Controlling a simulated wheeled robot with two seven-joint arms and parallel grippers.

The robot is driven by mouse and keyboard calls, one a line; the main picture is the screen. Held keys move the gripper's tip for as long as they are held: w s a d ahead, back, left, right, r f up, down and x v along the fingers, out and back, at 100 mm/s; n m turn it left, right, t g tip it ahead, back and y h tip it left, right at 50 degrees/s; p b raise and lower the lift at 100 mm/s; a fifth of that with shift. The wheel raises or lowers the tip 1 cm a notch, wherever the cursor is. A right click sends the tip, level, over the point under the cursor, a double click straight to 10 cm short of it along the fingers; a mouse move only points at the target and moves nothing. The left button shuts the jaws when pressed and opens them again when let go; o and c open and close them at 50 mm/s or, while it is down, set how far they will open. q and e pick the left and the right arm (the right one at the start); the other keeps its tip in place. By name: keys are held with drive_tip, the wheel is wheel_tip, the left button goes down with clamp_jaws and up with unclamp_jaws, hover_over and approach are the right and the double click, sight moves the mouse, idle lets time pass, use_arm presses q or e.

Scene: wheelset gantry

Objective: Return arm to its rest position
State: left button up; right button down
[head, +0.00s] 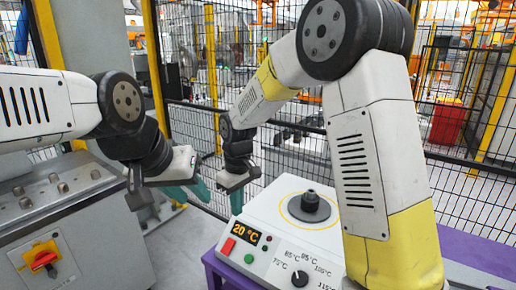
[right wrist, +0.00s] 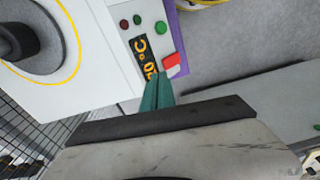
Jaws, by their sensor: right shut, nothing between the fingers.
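My right arm reaches over the white heater box (head: 275,245), and its right gripper (head: 237,202) hangs in the air by the box's far left corner. Its teal fingers are together with nothing between them; they also show in the right wrist view (right wrist: 158,92), in front of the box's panel. My left arm comes in from the left. Its left gripper (head: 170,194) is in the air to the left of the right one, with its fingers apart and nothing seen between them. The two grippers are close but apart.
The heater has a dark round post (head: 310,205) on top, a display (head: 246,232) reading 20 °C and a knob (head: 300,278). It stands on a purple table (head: 480,250). A grey cabinet (head: 85,250) with a red switch (head: 43,260) is at left. Black mesh fencing (head: 470,200) stands behind.

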drive_tip(key=s+d+r+m+t+y, duration=0.2)
drive_tip(key=s+d+r+m, duration=0.25)
drive_tip(key=d+r, duration=0.7)
drive_tip(key=s+d+r+m+t, duration=0.3)
drive_tip(key=s+d+r+m, duration=0.1)
drive_tip(key=s+d, duration=0.6)
drive_tip(key=shift+s+r+m+t, duration=0.25)
drive_tip(key=shift+s+m+t, duration=0.25)
drive_tip(key=shift+s, duration=0.75)
